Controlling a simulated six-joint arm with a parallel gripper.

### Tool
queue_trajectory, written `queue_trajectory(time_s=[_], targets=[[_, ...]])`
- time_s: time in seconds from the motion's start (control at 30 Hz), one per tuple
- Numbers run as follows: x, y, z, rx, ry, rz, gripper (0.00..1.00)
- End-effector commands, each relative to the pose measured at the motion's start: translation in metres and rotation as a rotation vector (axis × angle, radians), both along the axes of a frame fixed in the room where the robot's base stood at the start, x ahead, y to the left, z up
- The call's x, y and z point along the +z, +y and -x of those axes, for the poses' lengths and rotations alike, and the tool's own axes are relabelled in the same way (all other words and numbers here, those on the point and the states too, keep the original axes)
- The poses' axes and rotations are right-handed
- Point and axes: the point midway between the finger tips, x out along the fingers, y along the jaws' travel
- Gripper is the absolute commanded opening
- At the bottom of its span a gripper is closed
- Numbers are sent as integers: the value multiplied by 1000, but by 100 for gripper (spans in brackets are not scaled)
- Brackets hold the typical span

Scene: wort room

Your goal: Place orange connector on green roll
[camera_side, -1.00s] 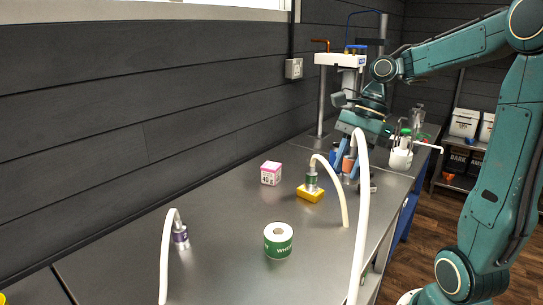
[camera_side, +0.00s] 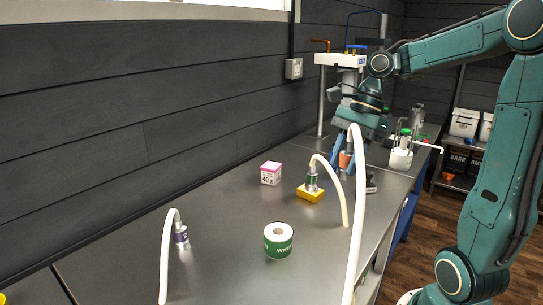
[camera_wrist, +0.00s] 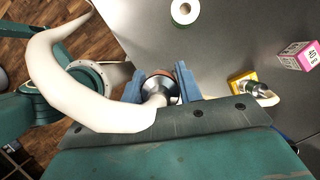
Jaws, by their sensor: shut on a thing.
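The green roll (camera_side: 278,241) is a white paper roll with a green label, standing upright on the steel table. It also shows at the top of the wrist view (camera_wrist: 185,12). My gripper (camera_side: 345,161) is at the far part of the table, beyond the roll. Its blue fingers are shut on the orange connector (camera_side: 346,160), which carries a thick white hose (camera_side: 359,210). In the wrist view the connector (camera_wrist: 161,76) sits between the fingers, with the hose bending away to the left. The hose partly hides the gripper in the side view.
A second hose connector stands on a yellow block (camera_side: 310,194). A pink-and-white box (camera_side: 271,173) stands left of it. A purple connector with a hose (camera_side: 180,234) stands at the near left. A small dark object (camera_side: 371,184) lies right of my gripper. The table around the roll is clear.

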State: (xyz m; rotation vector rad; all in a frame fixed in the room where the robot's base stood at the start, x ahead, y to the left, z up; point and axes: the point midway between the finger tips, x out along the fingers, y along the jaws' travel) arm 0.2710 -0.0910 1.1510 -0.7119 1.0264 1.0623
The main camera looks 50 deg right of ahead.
Motion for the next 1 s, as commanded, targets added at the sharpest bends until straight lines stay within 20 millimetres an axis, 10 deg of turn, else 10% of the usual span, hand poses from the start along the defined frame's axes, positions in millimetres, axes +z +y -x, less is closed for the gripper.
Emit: queue_trajectory(time_s=[0.6, 1.0], targets=[[46, 67, -91, -25, -9, 11, 8], [60, 97, -112, -42, -12, 2, 8]])
